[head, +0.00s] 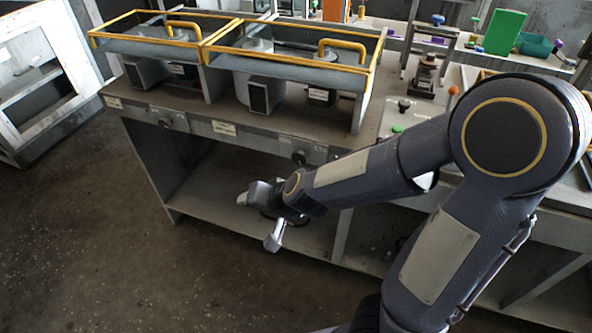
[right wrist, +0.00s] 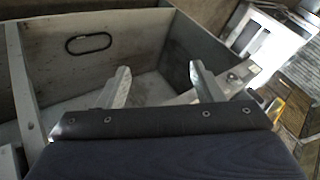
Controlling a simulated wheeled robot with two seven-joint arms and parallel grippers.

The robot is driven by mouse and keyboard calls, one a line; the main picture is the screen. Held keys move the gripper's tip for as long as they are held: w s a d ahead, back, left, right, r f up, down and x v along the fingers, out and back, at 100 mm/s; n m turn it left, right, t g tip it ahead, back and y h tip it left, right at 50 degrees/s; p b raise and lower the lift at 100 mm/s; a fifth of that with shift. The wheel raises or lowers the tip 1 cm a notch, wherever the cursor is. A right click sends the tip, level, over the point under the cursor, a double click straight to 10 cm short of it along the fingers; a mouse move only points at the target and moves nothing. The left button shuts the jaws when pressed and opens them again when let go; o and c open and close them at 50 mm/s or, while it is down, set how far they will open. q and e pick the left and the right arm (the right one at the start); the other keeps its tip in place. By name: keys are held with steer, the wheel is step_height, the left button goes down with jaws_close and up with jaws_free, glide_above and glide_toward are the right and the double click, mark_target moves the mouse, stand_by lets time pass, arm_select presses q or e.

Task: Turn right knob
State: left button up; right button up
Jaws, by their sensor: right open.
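The front panel of the bench carries two dark knobs. The right knob (head: 299,157) is below the right yellow-framed housing, and the left knob (head: 163,122) is below the left one. My right gripper (head: 266,216) is open, in front of the bench and lower in the picture than the right knob, apart from it. In the right wrist view its two fingers (right wrist: 159,76) stand wide apart with nothing between them. I make out no knob in that view. My left gripper is not in view.
Two yellow-framed blower housings (head: 290,45) sit on the bench top. Below the panel is an open shelf (head: 225,185). The wrist view shows a grey compartment with an oval slot (right wrist: 88,43). A green block (head: 505,32) stands at the back right. Floor at left is free.

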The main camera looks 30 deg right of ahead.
steer(key=w+d+f+h+b, duration=0.25)
steer(key=f+h, duration=0.25)
steer(key=f, duration=0.3)
steer(key=m+t+h+b, duration=0.2)
steer(key=t+h+b, duration=0.1)
steer(key=h, duration=0.9)
glide_toward(298, 158)
steer(key=d, duration=0.1)
steer(key=x, duration=0.7)
steer(key=shift+w+f+b, duration=0.15)
steer(key=shift+w+b, duration=0.15)
steer(key=shift+w, duration=0.1)
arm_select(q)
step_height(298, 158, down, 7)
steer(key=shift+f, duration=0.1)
